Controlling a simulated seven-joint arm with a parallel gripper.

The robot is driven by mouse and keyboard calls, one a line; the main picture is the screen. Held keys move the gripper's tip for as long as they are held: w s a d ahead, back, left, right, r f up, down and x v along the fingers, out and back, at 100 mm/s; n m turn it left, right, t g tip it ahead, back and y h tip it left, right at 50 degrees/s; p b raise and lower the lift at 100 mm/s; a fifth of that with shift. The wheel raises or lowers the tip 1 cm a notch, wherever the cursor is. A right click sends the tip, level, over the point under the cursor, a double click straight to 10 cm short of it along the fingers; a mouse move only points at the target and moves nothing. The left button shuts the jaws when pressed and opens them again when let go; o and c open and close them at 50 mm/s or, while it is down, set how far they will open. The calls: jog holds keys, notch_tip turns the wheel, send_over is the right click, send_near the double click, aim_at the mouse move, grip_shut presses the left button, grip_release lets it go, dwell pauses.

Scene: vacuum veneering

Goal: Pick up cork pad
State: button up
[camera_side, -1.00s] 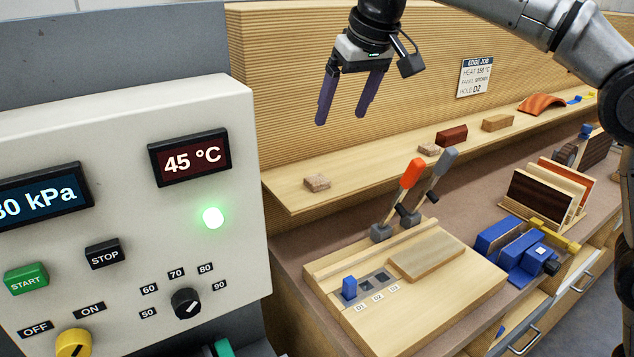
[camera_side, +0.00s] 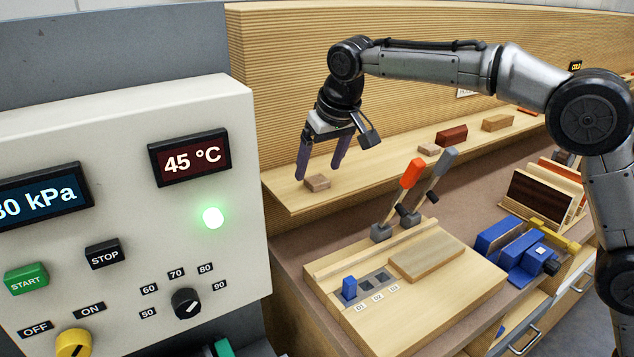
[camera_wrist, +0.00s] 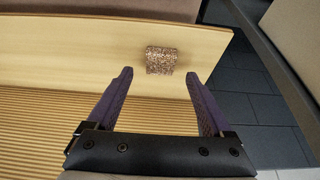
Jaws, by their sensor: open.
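The cork pad (camera_side: 317,182) is a small speckled brown block lying on the near left end of the wooden shelf. It also shows in the wrist view (camera_wrist: 161,60), a little beyond the fingertips and nearer the right finger. My gripper (camera_side: 320,178) has two purple fingers pointing down, spread apart, with the pad close to their tips. In the wrist view my gripper (camera_wrist: 157,75) is open and nothing is held between its fingers. The side view does not show clearly how high the tips are above the shelf.
The wooden shelf (camera_side: 375,178) also bears a pale block (camera_side: 430,149), a reddish-brown block (camera_side: 452,136) and a tan block (camera_side: 497,123). Below stand two levers with orange (camera_side: 411,173) and grey (camera_side: 449,159) handles on a wooden board (camera_side: 340,312). A control panel (camera_side: 120,230) fills the left.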

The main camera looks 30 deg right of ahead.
jog(key=shift+x, duration=1.2)
jog(key=c, duration=1.3)
grip_shut()
jog(key=shift+r, duration=0.15)
